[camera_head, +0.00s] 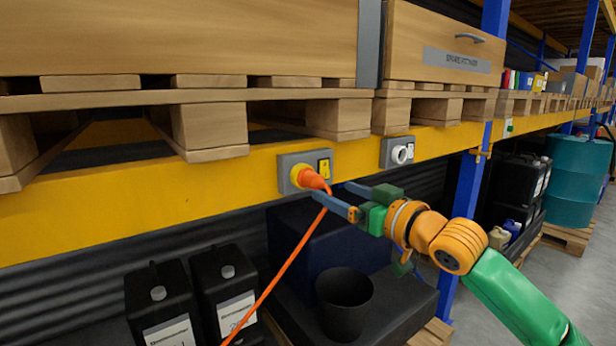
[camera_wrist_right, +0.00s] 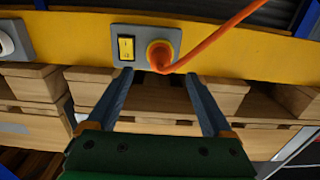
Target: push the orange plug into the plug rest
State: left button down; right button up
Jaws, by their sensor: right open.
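The orange plug (camera_head: 314,180) sits in a yellow round outlet on a grey socket plate (camera_head: 286,172) on the yellow beam. Its orange cord hangs down to the lower left. The wrist view, turned upside down, also shows the plug (camera_wrist_right: 158,58). The plug rest (camera_head: 402,153), a white ring on a grey plate, is on the same beam to the right; part of it shows in the wrist view (camera_wrist_right: 6,45). It looks empty. My right gripper (camera_head: 332,192) is open, its two blue fingers pointing towards the plug, with nothing held between them. My left gripper is out of view.
A yellow switch (camera_head: 324,167) is beside the outlet. Pallets with wooden boxes (camera_head: 440,50) stand above the beam. Black canisters (camera_head: 225,285) and a dark bucket (camera_head: 343,300) are below. A blue upright (camera_head: 466,200) stands behind my right arm.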

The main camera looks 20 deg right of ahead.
aim_at(319, 181)
jog(key=p+x, duration=0.1)
jog(key=x, duration=0.3)
jog(key=shift+a+r+p, duration=0.1)
jog(key=shift+r+p, duration=0.1)
jog(key=shift+p, duration=0.2)
jog(key=p+x, duration=0.3)
jog(key=shift+r+p, duration=0.15)
jog(key=shift+p, duration=0.2)
jog(key=shift+w+p, duration=0.35)
jog(key=shift+w+f, duration=0.1)
jog(key=shift+f, duration=0.25)
jog(key=shift+p, duration=0.35)
jog(key=shift+p, duration=0.35)
